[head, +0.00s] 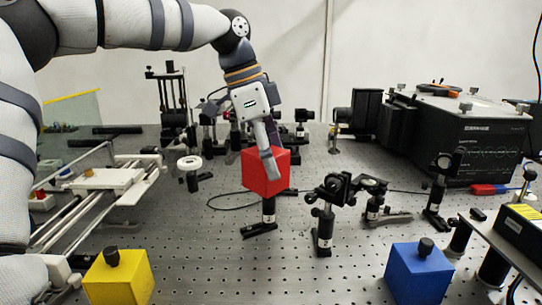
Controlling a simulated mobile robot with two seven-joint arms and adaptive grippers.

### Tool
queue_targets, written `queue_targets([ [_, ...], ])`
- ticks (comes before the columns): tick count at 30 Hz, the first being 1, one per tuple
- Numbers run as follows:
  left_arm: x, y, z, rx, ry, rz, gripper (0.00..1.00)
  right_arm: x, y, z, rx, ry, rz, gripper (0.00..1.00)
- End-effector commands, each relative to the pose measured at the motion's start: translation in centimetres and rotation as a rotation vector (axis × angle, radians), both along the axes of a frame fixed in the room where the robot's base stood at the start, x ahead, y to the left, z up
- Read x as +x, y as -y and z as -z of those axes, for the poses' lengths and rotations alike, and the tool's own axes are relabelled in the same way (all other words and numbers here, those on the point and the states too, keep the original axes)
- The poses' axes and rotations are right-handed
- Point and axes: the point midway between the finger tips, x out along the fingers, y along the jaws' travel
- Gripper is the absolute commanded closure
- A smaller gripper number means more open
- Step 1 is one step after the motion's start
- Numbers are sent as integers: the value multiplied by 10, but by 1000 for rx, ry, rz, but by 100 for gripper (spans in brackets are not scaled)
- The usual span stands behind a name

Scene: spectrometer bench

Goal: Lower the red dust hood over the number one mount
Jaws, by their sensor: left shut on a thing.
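The red dust hood (253,178) is a red box, upright, near the middle of the head view. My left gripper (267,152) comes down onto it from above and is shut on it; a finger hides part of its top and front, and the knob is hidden. Directly below the hood, a black post mount (268,210) with a white label and a flat foot stands on the bench. The hood hides the upper part of this mount. I cannot read its number, nor tell how far the hood encloses it. My right gripper is not in view.
A yellow hood (120,280) stands front left and a blue hood (420,276) front right. Optic mounts (324,226) stand close right of the red hood. A white-ringed mount (190,164) stands to its left. The perforated bench (290,275) is clear in front.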

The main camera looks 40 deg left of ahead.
Motion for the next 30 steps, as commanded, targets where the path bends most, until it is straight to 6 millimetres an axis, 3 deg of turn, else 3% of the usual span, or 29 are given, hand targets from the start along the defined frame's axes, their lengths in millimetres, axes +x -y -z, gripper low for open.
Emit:
queue_targets([
  [18,0,0,3,-2,1,0,48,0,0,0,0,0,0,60],
  [19,0,0,3,-2,1,0,23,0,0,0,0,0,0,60],
  [22,0,0,3,-2,1,0,2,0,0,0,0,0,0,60],
  [30,0,0,3,-2,1,0,2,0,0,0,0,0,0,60],
])
